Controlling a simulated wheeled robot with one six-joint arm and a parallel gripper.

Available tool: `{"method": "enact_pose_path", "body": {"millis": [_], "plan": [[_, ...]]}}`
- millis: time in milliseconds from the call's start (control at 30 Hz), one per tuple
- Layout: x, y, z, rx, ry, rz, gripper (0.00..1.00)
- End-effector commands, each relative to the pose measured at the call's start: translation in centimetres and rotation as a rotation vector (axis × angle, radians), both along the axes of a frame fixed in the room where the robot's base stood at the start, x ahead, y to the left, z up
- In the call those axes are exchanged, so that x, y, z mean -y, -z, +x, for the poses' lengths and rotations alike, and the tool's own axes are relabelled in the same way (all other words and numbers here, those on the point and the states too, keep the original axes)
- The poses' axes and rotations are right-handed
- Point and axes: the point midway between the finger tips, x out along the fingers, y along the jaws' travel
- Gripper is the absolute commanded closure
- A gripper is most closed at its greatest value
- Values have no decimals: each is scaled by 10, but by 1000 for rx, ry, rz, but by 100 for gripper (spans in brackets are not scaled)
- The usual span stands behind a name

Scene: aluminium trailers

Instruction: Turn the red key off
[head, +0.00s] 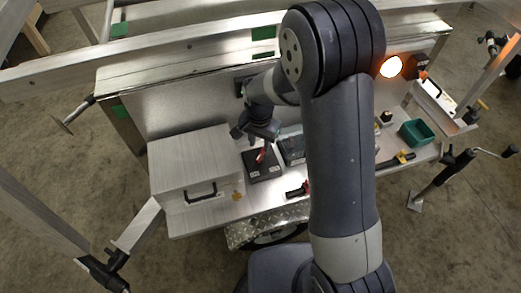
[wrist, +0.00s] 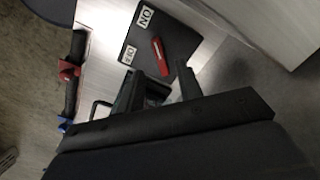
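The red key (wrist: 160,56) is a small red handle on top of a dark switch box (wrist: 131,36). In the wrist view the box has a white ON label near its upper edge and an OFF label at the lower left; the key's upper end lies nearer the ON label. My gripper (wrist: 163,76) is open, its two fingers apart, with the key just beyond and between the tips; I cannot tell whether they touch it. In the head view the key (head: 262,155) shows on the box (head: 265,168), just below my gripper (head: 260,139).
A closed aluminium case (head: 190,165) stands left of the switch box. A clear-lidded dark box (head: 291,148) is close on its right. A green bin (head: 418,132) and a glowing orange lamp (head: 391,66) are farther right. A metal panel rises behind.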

Motion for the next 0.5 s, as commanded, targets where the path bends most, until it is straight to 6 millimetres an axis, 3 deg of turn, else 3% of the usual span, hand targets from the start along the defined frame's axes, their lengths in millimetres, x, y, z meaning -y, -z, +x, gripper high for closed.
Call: {"method": "enact_pose_path", "body": {"millis": [200,500], "plan": [[0,36,-1,-3,0,-1,65],[0,55,0,0,0,0,65]]}}
